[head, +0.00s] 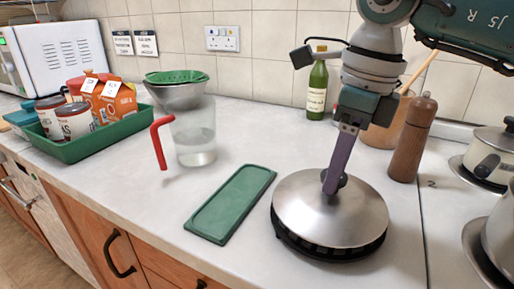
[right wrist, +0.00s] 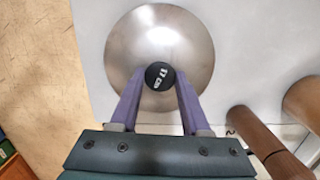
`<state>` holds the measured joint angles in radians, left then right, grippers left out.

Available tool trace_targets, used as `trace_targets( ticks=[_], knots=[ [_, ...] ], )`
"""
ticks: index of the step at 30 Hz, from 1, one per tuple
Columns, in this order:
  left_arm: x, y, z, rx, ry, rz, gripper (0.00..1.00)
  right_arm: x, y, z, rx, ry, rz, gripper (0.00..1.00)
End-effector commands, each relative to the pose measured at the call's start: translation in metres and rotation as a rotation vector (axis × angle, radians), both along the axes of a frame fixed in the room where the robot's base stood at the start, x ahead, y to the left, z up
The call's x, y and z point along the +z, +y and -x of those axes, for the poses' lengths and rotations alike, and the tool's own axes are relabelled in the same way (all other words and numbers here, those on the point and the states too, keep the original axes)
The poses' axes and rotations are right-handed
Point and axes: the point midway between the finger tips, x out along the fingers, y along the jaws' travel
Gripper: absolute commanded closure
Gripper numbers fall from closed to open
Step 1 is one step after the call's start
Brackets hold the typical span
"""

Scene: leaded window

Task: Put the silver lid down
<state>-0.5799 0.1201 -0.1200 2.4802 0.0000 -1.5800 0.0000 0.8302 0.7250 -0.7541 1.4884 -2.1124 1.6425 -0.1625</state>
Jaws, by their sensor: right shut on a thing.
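The silver lid (head: 318,223) is a round brushed-metal dome with a black knob on top. It is level, over a black ribbed round thing (head: 318,252) on the counter, whose edge shows below the lid's near rim. I cannot tell whether the lid touches it. My right gripper (head: 333,184) points down with its purple fingers shut on the lid's knob. In the right wrist view the fingers stand on both sides of the black knob (right wrist: 160,76), with the lid (right wrist: 190,40) spread around it. My left gripper is out of view.
A green tray (head: 231,204) lies left of the lid. A jug (head: 193,137) with a red handle stands behind it. A brown pepper mill (head: 413,138), a green bottle (head: 317,90) and a hob with pots (head: 491,158) are behind and right. The counter's front edge is near.

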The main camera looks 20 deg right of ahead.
Motion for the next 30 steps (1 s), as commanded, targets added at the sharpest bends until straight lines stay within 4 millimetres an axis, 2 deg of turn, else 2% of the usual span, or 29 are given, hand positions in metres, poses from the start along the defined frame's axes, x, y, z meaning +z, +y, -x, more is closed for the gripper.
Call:
trace_targets(
  ticks=[3,14,15,22,30],
  knots=[
    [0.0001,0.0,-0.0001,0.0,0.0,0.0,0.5,-0.0088,0.0001,0.0,0.0,-0.001,-0.001,1.0],
    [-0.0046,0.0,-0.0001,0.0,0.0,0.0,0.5,-0.0136,0.0,-0.0003,0.001,-0.001,0.0,1.0],
    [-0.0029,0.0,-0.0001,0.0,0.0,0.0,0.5,-0.0121,-0.0001,-0.0001,0.0,-0.001,0.0,0.49],
    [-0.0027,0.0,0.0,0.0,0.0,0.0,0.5,-0.0119,0.0,0.0001,0.0,0.0,0.0,0.23],
    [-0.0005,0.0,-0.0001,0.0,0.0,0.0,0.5,-0.0095,0.0,0.0,0.0,-0.001,-0.001,0.23]
  ],
)
